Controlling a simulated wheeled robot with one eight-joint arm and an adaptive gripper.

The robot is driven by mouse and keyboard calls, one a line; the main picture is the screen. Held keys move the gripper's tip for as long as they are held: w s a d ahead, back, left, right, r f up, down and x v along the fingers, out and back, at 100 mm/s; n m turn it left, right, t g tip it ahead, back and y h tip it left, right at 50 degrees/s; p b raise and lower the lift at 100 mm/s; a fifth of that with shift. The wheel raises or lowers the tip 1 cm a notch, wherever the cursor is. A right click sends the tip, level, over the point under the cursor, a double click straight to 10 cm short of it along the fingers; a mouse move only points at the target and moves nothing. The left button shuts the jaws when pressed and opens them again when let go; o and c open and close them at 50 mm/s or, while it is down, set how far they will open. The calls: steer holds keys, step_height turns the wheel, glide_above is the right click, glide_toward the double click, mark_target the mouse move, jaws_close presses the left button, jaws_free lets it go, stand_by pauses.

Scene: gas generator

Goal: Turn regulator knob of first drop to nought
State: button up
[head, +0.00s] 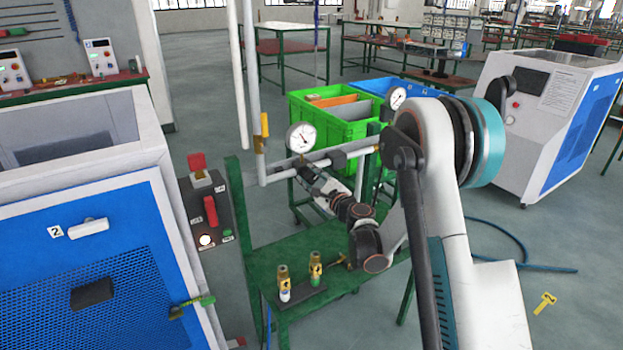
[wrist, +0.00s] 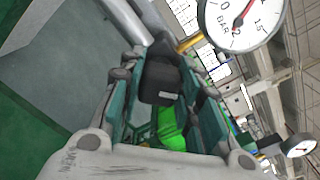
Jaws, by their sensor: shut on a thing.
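A white round gauge (head: 302,138) stands on the grey pipe in the head view. In the wrist view, the gauge (wrist: 238,18) is close at the top right, cut by the edge, with a red needle; I cannot read its exact value. My gripper (head: 310,174) reaches left to the pipe just below this gauge. In the wrist view its teal-lined fingers are shut on a black regulator knob (wrist: 161,80). The knob is mostly hidden by the gripper in the head view.
A second gauge (head: 396,98) stands further right on the piping, close to my arm. A green bench (head: 340,284) below carries two small brass-topped fittings (head: 315,268). A green crate (head: 337,122) stands behind. A blue-white cabinet (head: 80,240) and switch panel are left.

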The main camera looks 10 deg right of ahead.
steer(key=n, duration=0.4)
steer(key=shift+f+n, duration=0.1)
steer(key=shift+n, duration=0.2)
steer(key=n, duration=0.4)
steer(key=shift+a+n, duration=0.1)
steer(key=shift+n, duration=0.3)
steer(key=shift+f, duration=0.1)
steer(key=o, duration=1.1)
steer(key=shift+s, duration=0.15)
steer(key=v, duration=1.1)
steer(key=shift+s, duration=0.35)
